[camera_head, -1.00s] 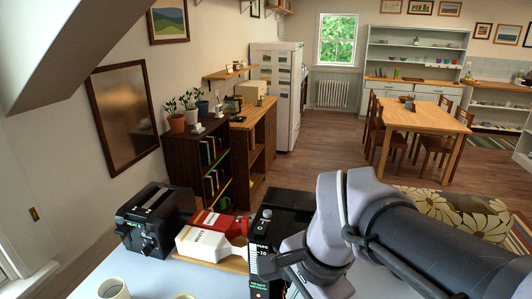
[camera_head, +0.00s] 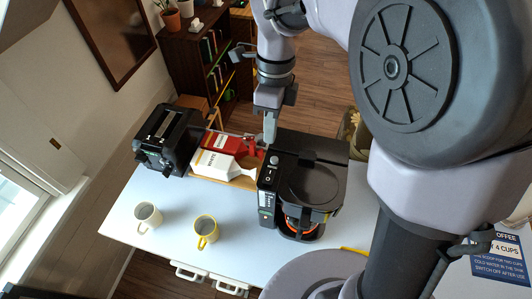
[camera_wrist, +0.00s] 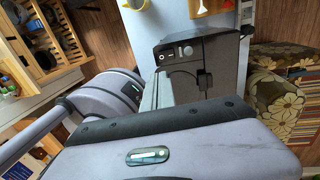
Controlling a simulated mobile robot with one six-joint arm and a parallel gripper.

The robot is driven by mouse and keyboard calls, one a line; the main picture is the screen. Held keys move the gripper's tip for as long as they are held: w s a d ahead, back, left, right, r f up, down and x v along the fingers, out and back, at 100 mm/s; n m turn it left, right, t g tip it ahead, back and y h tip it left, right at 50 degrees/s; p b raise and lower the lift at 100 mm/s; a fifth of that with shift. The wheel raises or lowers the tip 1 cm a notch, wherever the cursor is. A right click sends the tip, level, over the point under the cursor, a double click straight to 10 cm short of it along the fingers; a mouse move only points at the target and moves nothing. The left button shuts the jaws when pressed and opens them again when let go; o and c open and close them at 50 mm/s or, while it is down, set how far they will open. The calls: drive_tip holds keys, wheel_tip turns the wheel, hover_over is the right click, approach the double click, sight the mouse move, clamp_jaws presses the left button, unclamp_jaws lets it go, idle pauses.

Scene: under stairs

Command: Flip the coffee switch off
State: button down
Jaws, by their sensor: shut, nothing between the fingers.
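The black coffee machine (camera_head: 318,185) stands on the pale table, with a glass carafe (camera_head: 300,226) at its front. Its narrow control strip has a round knob (camera_head: 274,160), a small switch (camera_head: 268,179) below it and a small light (camera_head: 265,213) lower down. Which way the switch is tipped is too small to tell. My gripper (camera_head: 270,138) is shut and empty, pointing down by the machine's rear left corner, beyond the knob in the head view. Contact cannot be judged. The machine also shows in the wrist view (camera_wrist: 205,65), just beyond my fingers (camera_wrist: 160,90).
A blue coffee sign (camera_head: 500,255) is at right.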

sight(267, 178)
drive_tip(key=f, duration=0.4)
drive_tip(key=s+f, duration=0.1)
drive_tip(key=f, duration=0.8)
drive_tip(key=shift+s+a+f+b, duration=0.25)
drive_tip(key=shift+a+f+b, duration=0.05)
drive_tip(key=shift+a+f, duration=0.1)
drive_tip(key=shift+f, duration=0.2)
